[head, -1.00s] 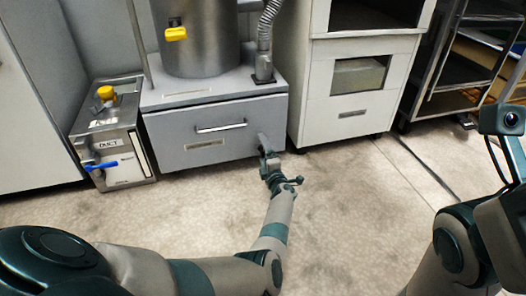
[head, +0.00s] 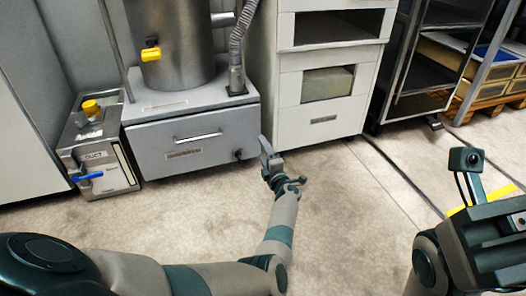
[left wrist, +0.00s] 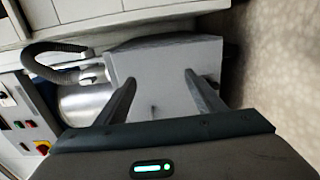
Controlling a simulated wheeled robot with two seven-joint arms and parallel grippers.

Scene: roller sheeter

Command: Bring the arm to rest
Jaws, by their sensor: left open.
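My left arm (head: 280,222) reaches forward over the floor in the head view. Its gripper (head: 266,146) is in front of the right side of the grey drawer unit (head: 190,146), near the gap beside the white cabinet. In the left wrist view the left gripper's two fingers (left wrist: 160,95) stand apart with nothing between them, and the grey unit (left wrist: 165,70) lies beyond them. My right arm (head: 450,250) shows at the right edge of the head view; I cannot make out its gripper's fingers.
A steel box labelled DUCT (head: 108,168) with a blue lever (head: 88,177) stands left of the drawer unit. A steel cylinder (head: 170,45) and flexible hose (head: 238,45) are above it. A white cabinet (head: 318,105) and rack (head: 425,65) stand right. The floor (head: 340,200) in front is clear.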

